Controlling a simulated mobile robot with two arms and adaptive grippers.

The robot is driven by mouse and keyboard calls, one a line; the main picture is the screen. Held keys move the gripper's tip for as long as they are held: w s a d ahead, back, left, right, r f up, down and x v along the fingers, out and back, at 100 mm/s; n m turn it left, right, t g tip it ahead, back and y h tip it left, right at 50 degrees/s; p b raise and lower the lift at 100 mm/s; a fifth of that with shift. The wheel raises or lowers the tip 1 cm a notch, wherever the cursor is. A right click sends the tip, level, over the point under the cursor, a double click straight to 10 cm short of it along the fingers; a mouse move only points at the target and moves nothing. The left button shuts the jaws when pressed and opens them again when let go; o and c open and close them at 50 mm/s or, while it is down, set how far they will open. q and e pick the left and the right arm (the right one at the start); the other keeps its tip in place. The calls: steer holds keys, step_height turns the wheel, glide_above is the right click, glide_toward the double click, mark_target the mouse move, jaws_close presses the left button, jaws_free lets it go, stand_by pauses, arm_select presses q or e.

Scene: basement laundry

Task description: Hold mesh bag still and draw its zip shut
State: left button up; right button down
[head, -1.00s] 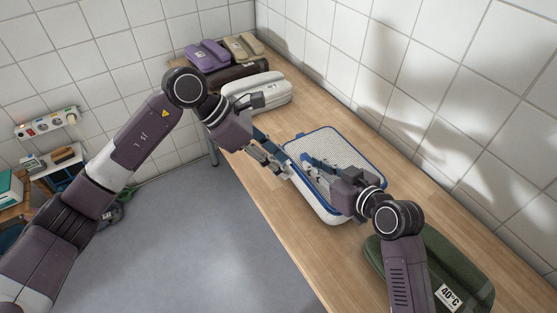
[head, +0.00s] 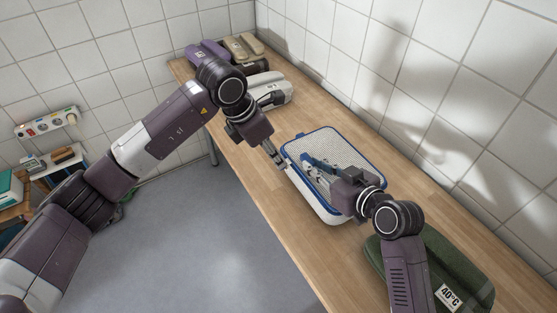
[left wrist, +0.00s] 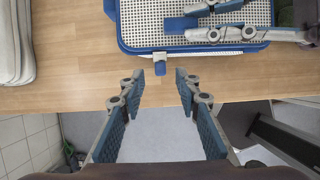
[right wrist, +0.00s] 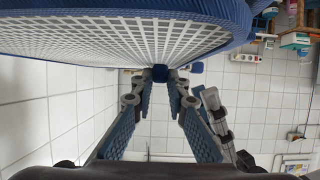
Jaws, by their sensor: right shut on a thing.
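The mesh bag (head: 333,213) lies on the wooden worktop, white mesh with a blue rim; it fills the top of the left wrist view (left wrist: 140,22). A small blue tab (left wrist: 160,65) sticks out at its near edge. My right gripper (head: 312,163) is over the mesh, shut on a blue block (right wrist: 160,73) on the bag; its fingers partly hide the block. My left gripper (left wrist: 160,83) is open and empty at the bag's near side, its fingertips apart on either side of the tab's line and short of it.
A green bag (head: 440,262) marked 40°C lies at the right. A white case (head: 272,92) and purple (head: 208,50) and beige (head: 243,46) bundles stand at the far end. The tiled wall borders the worktop; its front edge drops to the floor.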

arm_select(q)
steer(key=shift+x, duration=1.95)
steer(key=shift+c, duration=0.5)
jaws_close()
